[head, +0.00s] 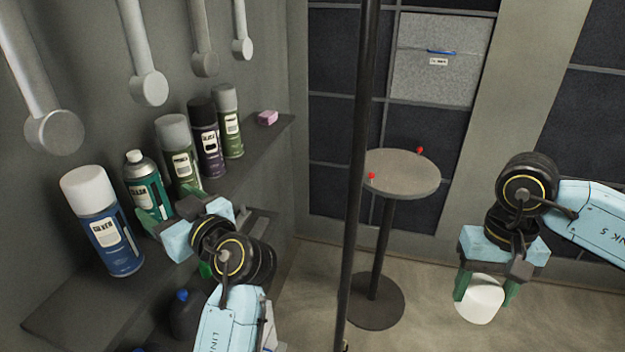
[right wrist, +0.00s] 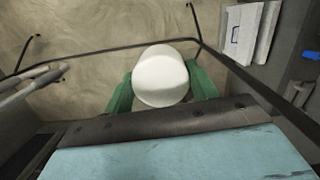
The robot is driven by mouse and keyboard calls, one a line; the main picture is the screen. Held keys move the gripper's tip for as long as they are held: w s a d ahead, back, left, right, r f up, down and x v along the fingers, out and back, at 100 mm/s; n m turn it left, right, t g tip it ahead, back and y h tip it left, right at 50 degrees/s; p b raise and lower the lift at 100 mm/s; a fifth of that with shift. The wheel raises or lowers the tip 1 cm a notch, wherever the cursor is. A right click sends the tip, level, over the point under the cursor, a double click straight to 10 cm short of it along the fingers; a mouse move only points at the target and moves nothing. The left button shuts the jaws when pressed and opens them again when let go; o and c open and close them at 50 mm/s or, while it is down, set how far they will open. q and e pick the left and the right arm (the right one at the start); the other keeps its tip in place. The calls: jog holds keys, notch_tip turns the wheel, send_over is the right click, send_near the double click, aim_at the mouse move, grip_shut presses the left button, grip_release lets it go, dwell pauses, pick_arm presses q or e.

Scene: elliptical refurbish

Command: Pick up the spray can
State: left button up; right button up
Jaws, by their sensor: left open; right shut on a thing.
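Several spray cans stand upright in a row on the wall shelf in the head view: a blue one with a white cap (head: 105,220), a teal-green one (head: 145,180), an olive one (head: 178,152), a dark purple one (head: 206,138) and a green-grey one (head: 228,120). My left gripper (head: 178,243) is open at the shelf, close beside the teal-green can; whether it touches the can is unclear. My right gripper (head: 484,290) is shut on a white rounded object (head: 480,300), held off to the right; it also shows between the green fingers in the right wrist view (right wrist: 160,77).
A pink block (head: 267,118) lies at the shelf's far end. Dark bottles (head: 187,315) stand below the shelf (head: 62,312). Grey handles hang on the wall above.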

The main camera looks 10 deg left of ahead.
pick_arm(q)
jog(key=f+b, duration=0.1)
jog(key=f, duration=0.1)
jog(key=b, duration=0.5)
send_near(162, 218)
jog(key=x, duration=0.3)
jog(key=p+x, duration=0.1)
jog(key=x, duration=0.6)
jog(key=shift+f, duration=0.15)
jog(key=shift+w+a, duration=0.2)
jog(key=shift+a, duration=0.15)
jog(key=p+x, duration=0.1)
jog(key=x, duration=0.3)
jog(key=shift+w+a, duration=0.15)
jog(key=c, duration=0.8)
